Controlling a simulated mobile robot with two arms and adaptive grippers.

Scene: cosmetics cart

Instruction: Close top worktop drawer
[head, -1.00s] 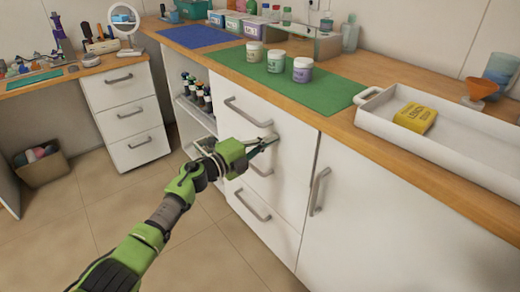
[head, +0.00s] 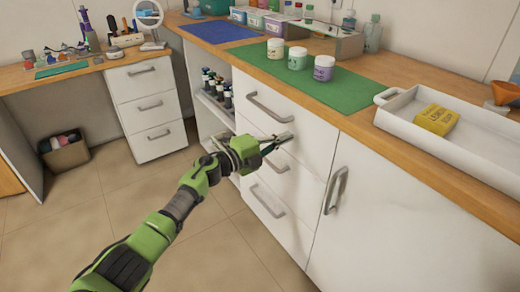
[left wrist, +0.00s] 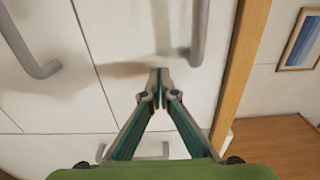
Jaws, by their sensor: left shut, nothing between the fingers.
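The top worktop drawer (head: 308,124) is white with a grey bar handle (head: 270,108), under the wooden worktop's edge. Its front looks about flush with the cabinet; any small gap cannot be told. My left gripper (head: 286,137) is shut and empty, with its fingertips close to the drawer front, below and right of the handle. In the left wrist view the closed fingertips (left wrist: 158,76) point at the white front, beside a bar handle (left wrist: 199,32). Whether they touch it cannot be told. My right gripper is out of view.
Lower drawers (head: 268,207) and a cupboard door with a handle (head: 335,190) adjoin. An open shelf with bottles (head: 217,88) is to the left.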

